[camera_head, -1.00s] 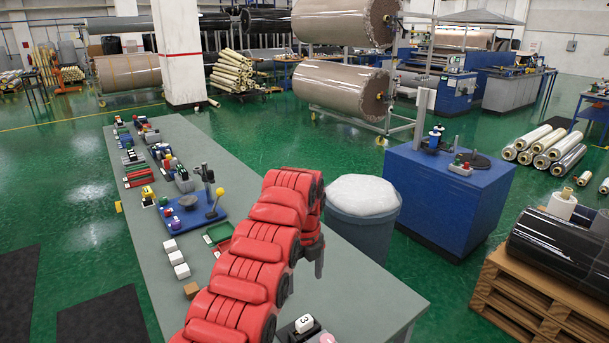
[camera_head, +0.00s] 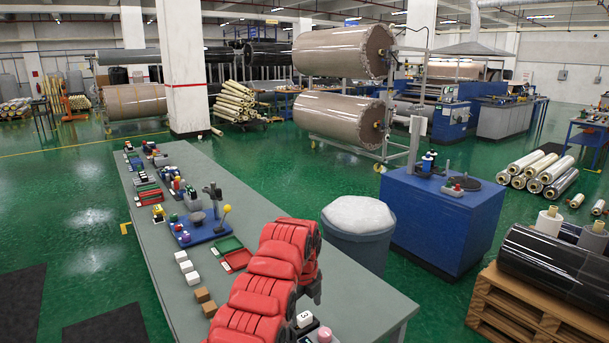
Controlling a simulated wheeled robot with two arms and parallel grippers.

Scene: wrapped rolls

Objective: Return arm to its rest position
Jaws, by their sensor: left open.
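My left arm, padded in red, rises from the bottom edge over the grey-green table (camera_head: 345,290). My left gripper (camera_head: 316,293) is a small dark shape hanging at the arm's far end, above the table's near right part. It is open, and nothing shows held in it. Its fingers are small and partly hidden by the red arm. My right gripper is out of the picture.
A grey bin (camera_head: 357,247) and blue cabinet (camera_head: 437,225) stand right of the table.

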